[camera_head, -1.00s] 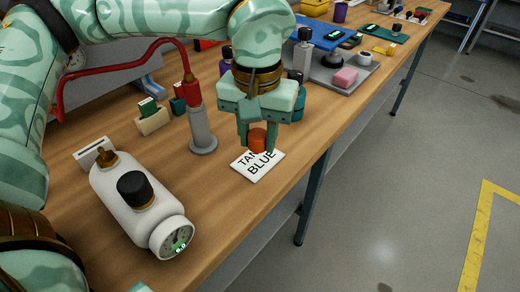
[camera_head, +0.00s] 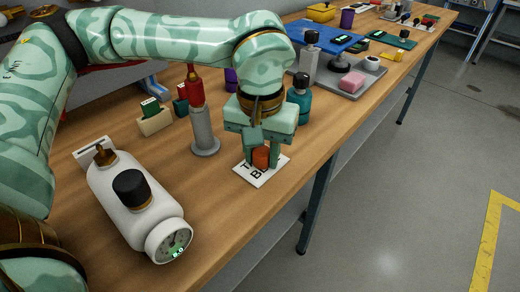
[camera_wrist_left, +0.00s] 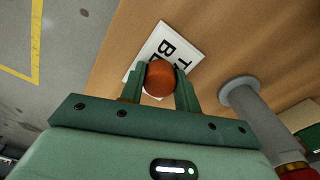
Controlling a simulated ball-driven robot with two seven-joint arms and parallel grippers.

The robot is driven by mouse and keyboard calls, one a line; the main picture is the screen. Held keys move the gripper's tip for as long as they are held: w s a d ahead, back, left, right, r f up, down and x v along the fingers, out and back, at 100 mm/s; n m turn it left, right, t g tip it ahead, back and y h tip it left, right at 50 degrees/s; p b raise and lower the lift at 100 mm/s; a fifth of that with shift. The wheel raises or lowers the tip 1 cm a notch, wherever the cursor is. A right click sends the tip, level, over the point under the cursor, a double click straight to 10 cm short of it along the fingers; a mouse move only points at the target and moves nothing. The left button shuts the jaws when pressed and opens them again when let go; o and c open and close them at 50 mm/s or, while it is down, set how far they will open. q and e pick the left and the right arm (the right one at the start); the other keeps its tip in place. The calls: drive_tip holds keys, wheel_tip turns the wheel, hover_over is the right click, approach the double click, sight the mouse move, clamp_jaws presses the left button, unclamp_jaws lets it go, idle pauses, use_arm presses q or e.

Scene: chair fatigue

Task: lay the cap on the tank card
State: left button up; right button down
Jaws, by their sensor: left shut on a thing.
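The orange-red cap (camera_head: 261,157) is between the fingers of my left gripper (camera_head: 262,158), which is shut on it. The tank card (camera_head: 247,177) is white with black letters, partly covered by the gripper, and lies flat on the bench. In the left wrist view the cap (camera_wrist_left: 159,77) sits between the fingertips, in front of the tank card (camera_wrist_left: 177,42). The cap is over the card or very close to it; I cannot tell if it touches. My right gripper is not in view.
A white tank (camera_head: 135,205) with a black knob and gauge lies at the front left. A grey post with a red top (camera_head: 203,130) stands just left of the gripper. A teal bottle (camera_head: 299,100) stands behind it. The bench's front edge runs close by on the right.

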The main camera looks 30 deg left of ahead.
sight(262, 151)
use_arm(q)
drive_tip(key=o, duration=0.9)
drive_tip(key=shift+s+f, duration=0.3)
drive_tip(key=shift+f, duration=0.45)
drive_tip(key=shift+d+g, duration=0.15)
drive_tip(key=shift+g, duration=0.15)
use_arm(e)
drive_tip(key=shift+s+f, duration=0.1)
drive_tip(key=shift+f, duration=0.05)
use_arm(q)
drive_tip(key=shift+r, duration=0.1)
drive_tip(key=r+p, duration=0.1)
drive_tip(key=r, duration=0.3)
drive_tip(key=r+p, duration=0.2)
drive_tip(key=r, duration=0.3)
drive_tip(key=r+p, duration=0.2)
drive_tip(key=r, duration=0.2)
drive_tip(key=shift+w+r, duration=0.2)
drive_tip(key=shift+w, duration=0.1)
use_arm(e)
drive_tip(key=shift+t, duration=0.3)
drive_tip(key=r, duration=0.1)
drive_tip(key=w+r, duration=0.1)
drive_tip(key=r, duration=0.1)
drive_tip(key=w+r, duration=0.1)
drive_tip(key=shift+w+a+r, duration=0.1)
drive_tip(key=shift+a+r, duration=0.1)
